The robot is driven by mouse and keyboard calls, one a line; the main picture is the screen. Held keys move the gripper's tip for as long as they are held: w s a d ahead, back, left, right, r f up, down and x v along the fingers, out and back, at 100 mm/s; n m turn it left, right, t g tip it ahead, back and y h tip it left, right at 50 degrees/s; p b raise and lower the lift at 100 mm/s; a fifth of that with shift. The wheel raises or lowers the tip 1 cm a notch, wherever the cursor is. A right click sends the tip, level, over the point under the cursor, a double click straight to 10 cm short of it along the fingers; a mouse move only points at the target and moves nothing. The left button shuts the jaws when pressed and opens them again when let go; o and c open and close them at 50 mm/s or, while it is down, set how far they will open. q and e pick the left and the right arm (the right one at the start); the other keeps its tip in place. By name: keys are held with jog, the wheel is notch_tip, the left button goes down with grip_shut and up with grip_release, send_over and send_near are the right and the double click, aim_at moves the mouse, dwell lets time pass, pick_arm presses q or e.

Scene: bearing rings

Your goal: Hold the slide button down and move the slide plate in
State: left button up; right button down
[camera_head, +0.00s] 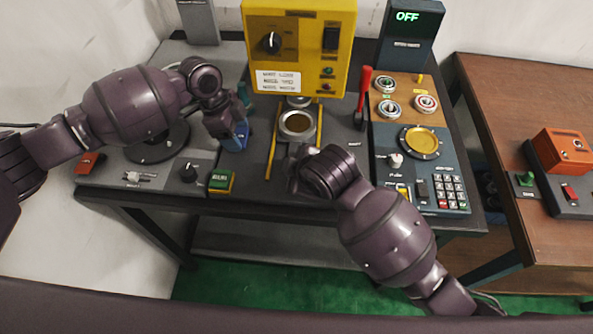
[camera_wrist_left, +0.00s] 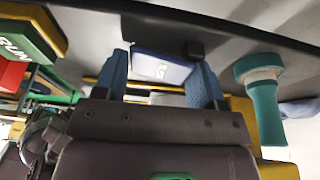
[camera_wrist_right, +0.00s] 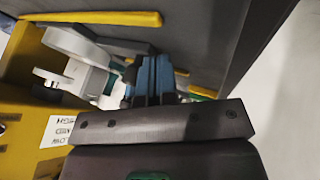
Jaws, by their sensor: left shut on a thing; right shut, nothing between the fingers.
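The blue slide button (camera_head: 238,136) sits on the dark bench left of the slide. My left gripper (camera_head: 232,130) is shut on it; the left wrist view shows the blue fingers (camera_wrist_left: 160,80) on both sides of the button (camera_wrist_left: 162,67). The slide plate (camera_head: 297,138) carries a metal ring (camera_head: 297,123) between two yellow rails, in front of the yellow machine. My right gripper (camera_head: 297,160) is at the plate's near end. In the right wrist view its fingers (camera_wrist_right: 153,78) are shut and empty beside pale ring-shaped parts (camera_wrist_right: 85,48). Contact with the plate cannot be told.
The yellow machine (camera_head: 299,45) stands behind the slide. A red lever (camera_head: 363,95) and a control panel (camera_head: 420,180) stand to the right. A green button box (camera_head: 221,181) is at the front left. A teal-handled piece (camera_wrist_left: 265,100) is close to my left gripper.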

aim_at(296, 136)
jog(key=shift+w, duration=2.05)
jog(key=shift+s, duration=0.15)
